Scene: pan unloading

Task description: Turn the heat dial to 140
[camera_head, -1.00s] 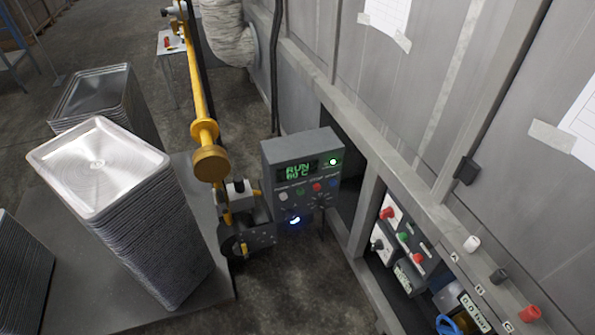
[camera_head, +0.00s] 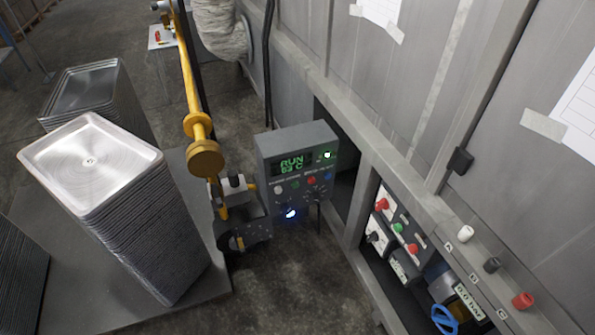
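A grey control box (camera_head: 297,150) stands near the middle of the view. Its green display (camera_head: 292,164) reads RUN, with what looks like a two-digit temperature in C below it. Small coloured buttons and knobs sit under the display, including a white one (camera_head: 278,189) and a red one (camera_head: 311,181). A blue-white glowing spot (camera_head: 290,213) shows low on the box. Which of these is the heat dial, and where it points, is too small to tell. Neither of my grippers is in view.
A tall stack of metal pans (camera_head: 90,160) stands left of the box, with another stack (camera_head: 88,92) behind it. A yellow pole with a round end (camera_head: 207,160) is close to the box's left. A grey wall panel with switches (camera_head: 397,227) is at right.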

